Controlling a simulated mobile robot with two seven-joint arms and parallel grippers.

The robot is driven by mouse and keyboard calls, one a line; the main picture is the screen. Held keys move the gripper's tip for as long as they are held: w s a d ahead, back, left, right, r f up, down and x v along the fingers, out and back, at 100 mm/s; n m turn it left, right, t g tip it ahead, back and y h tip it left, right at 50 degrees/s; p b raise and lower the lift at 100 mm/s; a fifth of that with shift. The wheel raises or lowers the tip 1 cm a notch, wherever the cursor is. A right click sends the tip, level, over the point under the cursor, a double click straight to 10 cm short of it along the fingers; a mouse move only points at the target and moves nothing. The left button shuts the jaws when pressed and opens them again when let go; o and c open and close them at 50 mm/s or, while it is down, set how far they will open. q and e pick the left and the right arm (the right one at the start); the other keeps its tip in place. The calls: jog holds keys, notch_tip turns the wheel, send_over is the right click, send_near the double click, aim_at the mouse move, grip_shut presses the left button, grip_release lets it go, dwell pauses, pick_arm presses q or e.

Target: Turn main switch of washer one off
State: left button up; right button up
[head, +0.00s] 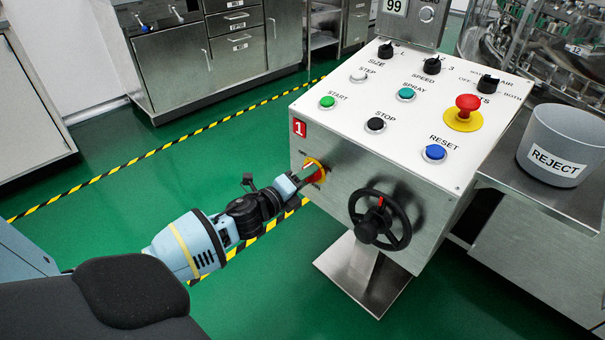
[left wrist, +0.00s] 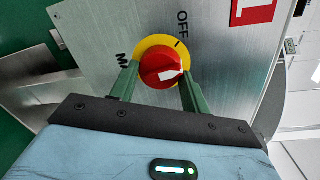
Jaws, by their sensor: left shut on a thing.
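The main switch is a red knob on a round yellow plate (head: 318,168), low on the steel side of the white-topped control box marked with a red 1. In the left wrist view the red knob (left wrist: 160,66) has a white pointer mark, which lies towards the right finger and not at the tick under OFF. My left gripper (head: 303,177) reaches it from the left. Its green fingers (left wrist: 160,82) are on both sides of the knob, shut on it. The OFF label (left wrist: 182,20) is readable; a second label is partly hidden by a finger. My right gripper is not in view.
A black handwheel (head: 380,219) sticks out right of the switch. The top panel has several buttons and a red emergency stop (head: 467,103). A grey REJECT bin (head: 562,140) stands at right. The green floor (head: 110,225) left of the box is clear.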

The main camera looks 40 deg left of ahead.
pick_arm(q)
jog(key=n+p, duration=0.1)
jog(key=n, duration=0.2)
jog(key=n+h+p, duration=0.1)
jog(key=n+p, duration=0.1)
jog(key=n, duration=0.1)
jog(key=shift+a+r+p, duration=0.15)
jog(key=shift+p, duration=0.15)
jog(key=shift+n, duration=0.3)
jog(key=o, duration=1)
